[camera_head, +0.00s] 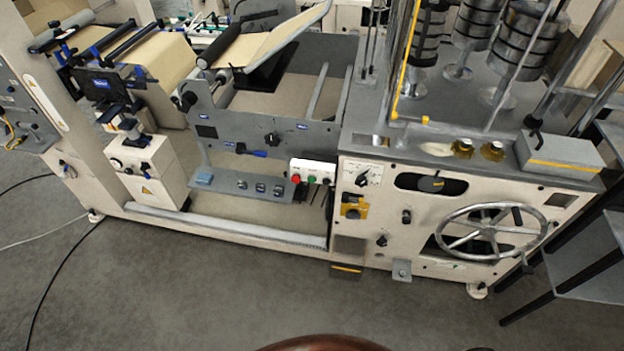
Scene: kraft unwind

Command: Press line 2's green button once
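A small white button box (313,167) is fixed to the machine's front, left of the cream panel with the handwheel. It carries a red button (296,179) at its left, a green button (311,180) beside it, and another small dark green button (326,182) at its right. The labels on the box are too small to read, so I cannot tell which line it belongs to. Neither of my grippers shows in this view.
A large spoked handwheel (491,232) sticks out at the right. A small shelf (230,186) with several small parts lies left of the button box. A dark table (590,265) stands at the far right. The grey floor (200,290) in front is mostly clear, with cables at the left.

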